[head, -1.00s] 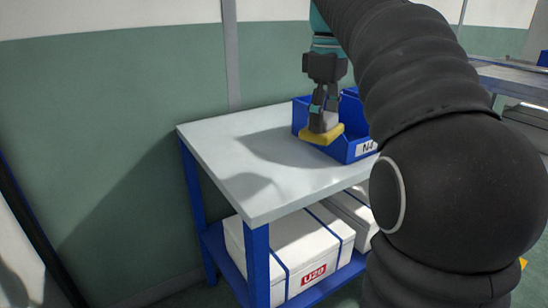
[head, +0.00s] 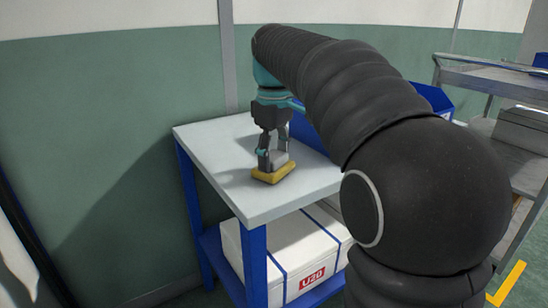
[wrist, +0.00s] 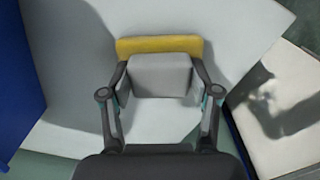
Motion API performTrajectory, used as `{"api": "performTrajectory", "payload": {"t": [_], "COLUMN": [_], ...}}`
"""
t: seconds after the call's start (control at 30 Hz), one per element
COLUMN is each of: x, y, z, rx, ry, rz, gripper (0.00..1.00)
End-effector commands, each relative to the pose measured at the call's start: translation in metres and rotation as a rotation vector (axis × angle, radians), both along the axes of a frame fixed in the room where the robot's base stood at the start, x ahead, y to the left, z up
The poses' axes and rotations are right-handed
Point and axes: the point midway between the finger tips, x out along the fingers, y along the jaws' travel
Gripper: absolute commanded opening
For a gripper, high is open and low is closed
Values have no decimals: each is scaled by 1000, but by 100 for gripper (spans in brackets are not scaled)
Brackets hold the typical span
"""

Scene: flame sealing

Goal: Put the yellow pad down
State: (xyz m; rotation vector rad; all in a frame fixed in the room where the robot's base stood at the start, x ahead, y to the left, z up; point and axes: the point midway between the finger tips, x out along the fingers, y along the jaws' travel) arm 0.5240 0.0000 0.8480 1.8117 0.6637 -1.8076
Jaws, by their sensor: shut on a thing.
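The yellow pad (head: 273,173) has a grey block-shaped handle on top. My gripper (head: 273,158) is shut on the grey handle, with a finger on each side. The pad is flat and low over the white tabletop (head: 213,150), near its middle. I cannot tell whether it touches the top. In the wrist view the yellow pad (wrist: 158,45) shows as a strip beyond the grey handle, between the fingers of my gripper (wrist: 160,88).
A blue bin (head: 308,130) stands at the table's back right, mostly hidden behind my arm. A white box labelled U20 (head: 285,262) sits on the lower shelf. A metal cart (head: 490,85) stands at the right. The tabletop left of the pad is clear.

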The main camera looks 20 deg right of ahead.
Motion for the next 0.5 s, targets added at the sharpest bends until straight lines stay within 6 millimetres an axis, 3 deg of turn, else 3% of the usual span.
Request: {"api": "performTrajectory", "payload": {"t": [0.37, 0.4, 0.47, 0.5], "x": [0, 0, 0, 0], "y": [0, 0, 0, 0], "z": [-4, -3, -3, -3], "rx": [0, 0, 0, 0], "ry": [0, 0, 0, 0], "rz": [0, 0, 0, 0], "gripper": [7, 69, 84, 86]}}
